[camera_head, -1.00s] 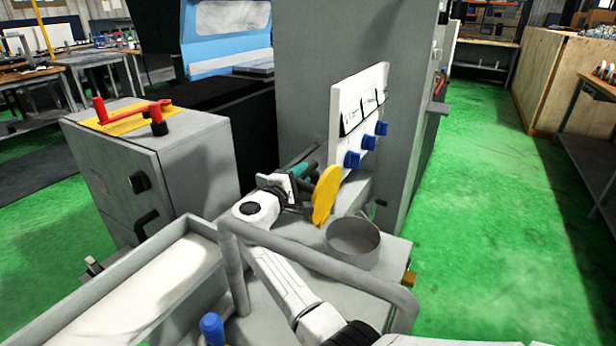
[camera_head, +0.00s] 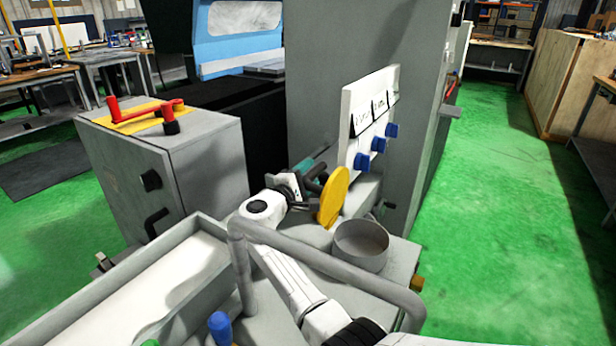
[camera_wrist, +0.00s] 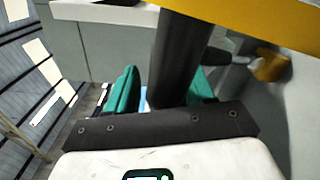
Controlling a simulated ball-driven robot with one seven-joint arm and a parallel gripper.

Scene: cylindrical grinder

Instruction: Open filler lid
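The yellow round filler lid (camera_head: 333,197) stands on edge, nearly upright, beside a grey round filler neck (camera_head: 362,245). The neck's mouth is uncovered. My gripper (camera_head: 318,172) is just left of and behind the lid, with teal fingers. In the wrist view, the lid's yellow edge (camera_wrist: 255,22) crosses the top right. A dark round bar (camera_wrist: 180,60) passes between or in front of my two teal fingers (camera_wrist: 163,92). A small gap shows between the left finger and the bar; the right finger is partly hidden behind it, so contact there is unclear.
A grey bent rail (camera_head: 320,265) runs in front of the neck. A white panel (camera_head: 370,125) with blue knobs stands just behind the lid. A grey cabinet (camera_head: 205,160) with a red handle is at left, a long trough (camera_head: 150,300) at lower left. Green floor is clear at right.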

